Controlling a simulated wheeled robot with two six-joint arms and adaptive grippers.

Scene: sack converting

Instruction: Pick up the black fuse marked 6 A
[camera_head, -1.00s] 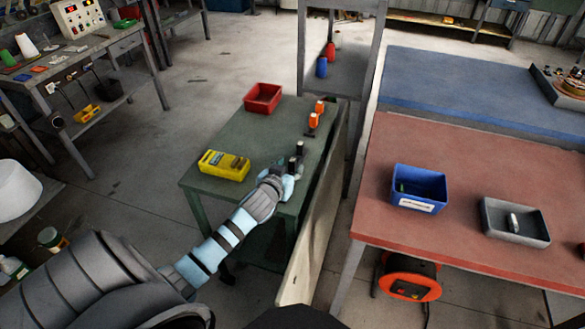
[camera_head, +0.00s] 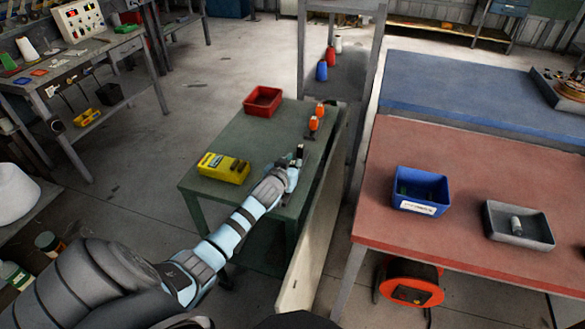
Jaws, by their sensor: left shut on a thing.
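My left arm reaches over the green table (camera_head: 205,187), with its gripper (camera_head: 294,164) low at the right part of the tabletop. The gripper is shut on a small dark thing (camera_head: 299,151), mostly hidden by the gripper; it may be a black fuse, but no 6 A marking can be read. A yellow case (camera_head: 222,168) with dark pieces in its right end lies left of the gripper, apart from it. My right gripper is out of view.
A red bin (camera_head: 263,101) and two orange-and-black items (camera_head: 313,124) stand farther back on the green table. A pale upright panel (camera_head: 316,225) runs along its right side. The red-topped table (camera_head: 450,165) holds a blue bin (camera_head: 421,190) and a grey tray (camera_head: 519,225).

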